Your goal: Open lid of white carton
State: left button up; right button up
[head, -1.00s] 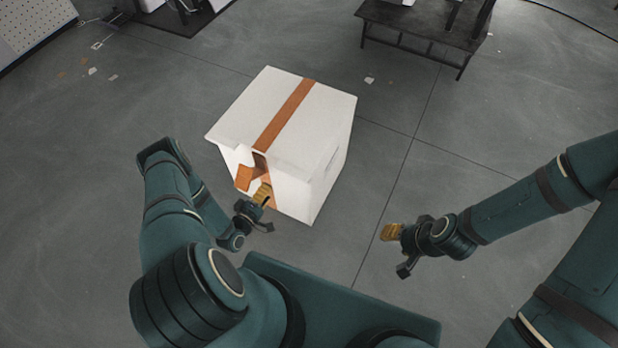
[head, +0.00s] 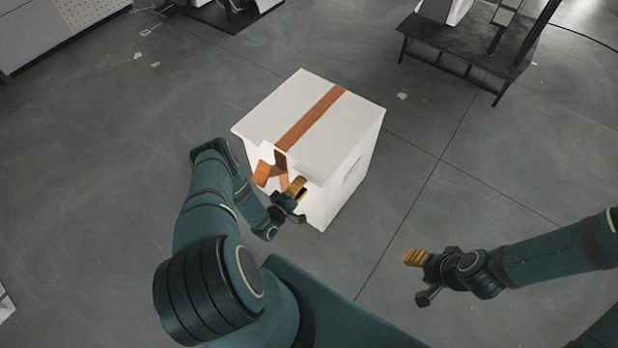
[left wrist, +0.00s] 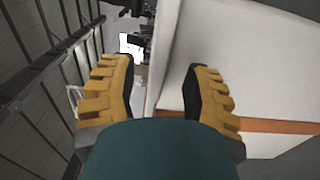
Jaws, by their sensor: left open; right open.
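The white carton (head: 348,118) stands on the floor ahead of me, with a brown stripe across its top and down the near side. Its top looks flat, with the near edge jutting out over the front. An orange-brown piece (head: 268,174) shows on the near side below that edge. My left gripper (head: 297,190) is open at the carton's near side, below the top's near edge. In the left wrist view the open left gripper's fingers (left wrist: 158,95) straddle a white edge of the carton (left wrist: 250,55). Contact cannot be told. My right gripper (head: 418,275) is open and empty, right of the carton.
A dark low table (head: 465,48) stands at the back right. A dark platform (head: 228,18) lies at the back left, and a perforated panel (head: 88,8) stands at the far left. The grey floor around the carton is mostly clear.

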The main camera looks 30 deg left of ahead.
aim_at(307, 179)
pick_arm(q)
jog(key=shift+w+d, duration=0.2)
jog(key=shift+w, duration=2.05)
grip_shut()
